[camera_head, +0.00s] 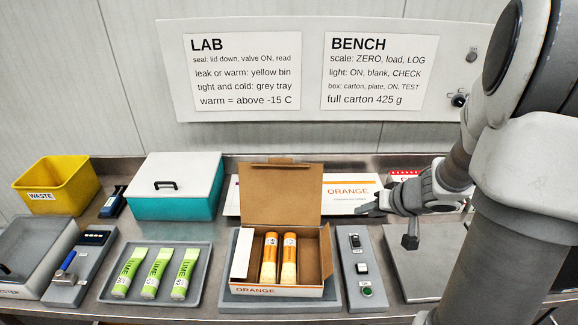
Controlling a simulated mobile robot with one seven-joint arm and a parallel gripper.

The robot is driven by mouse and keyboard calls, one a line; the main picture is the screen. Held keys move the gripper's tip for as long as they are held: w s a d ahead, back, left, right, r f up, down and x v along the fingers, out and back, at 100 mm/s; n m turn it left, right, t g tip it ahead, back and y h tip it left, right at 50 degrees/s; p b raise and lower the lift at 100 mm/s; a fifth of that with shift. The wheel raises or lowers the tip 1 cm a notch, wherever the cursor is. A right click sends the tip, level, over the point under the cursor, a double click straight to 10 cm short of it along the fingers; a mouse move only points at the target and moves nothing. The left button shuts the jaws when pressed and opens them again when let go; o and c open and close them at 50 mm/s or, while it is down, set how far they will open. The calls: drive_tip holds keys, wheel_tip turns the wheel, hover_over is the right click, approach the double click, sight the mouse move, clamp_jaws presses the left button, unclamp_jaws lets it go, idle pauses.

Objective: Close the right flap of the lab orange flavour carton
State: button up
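The orange flavour carton (280,292) stands with its top open at the centre of the bench and holds two orange lollies (269,258). Its brown back lid (279,192) stands up behind it. The right flap (326,251) stands up at the right side, brown face showing. A white panel (241,254), seemingly the left flap, is at the left side. My gripper (368,209) is behind and to the right of the carton, above the bench, apart from the right flap. Its fingers are small and dark here, so their opening is unclear.
A grey switch box (359,292) stands close to the carton's right. A grey tray (198,289) with several lime lollies is to the left. A teal box with white lid (175,207) and yellow waste bin (62,190) are behind left. An ORANGE-labelled panel (342,206) lies behind.

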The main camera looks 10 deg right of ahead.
drive_tip(key=s+f+m+g+y, duration=0.1)
drive_tip(key=s+f+y, duration=0.1)
drive_tip(key=s+f, duration=0.15)
drive_tip(key=b, duration=0.5)
approach(326, 250)
drive_tip(key=x, duration=0.8)
drive_tip(key=shift+w+d, duration=0.25)
drive_tip(key=shift+w, duration=0.2)
drive_tip(key=shift+r, duration=0.1)
clamp_jaws()
idle(0.3)
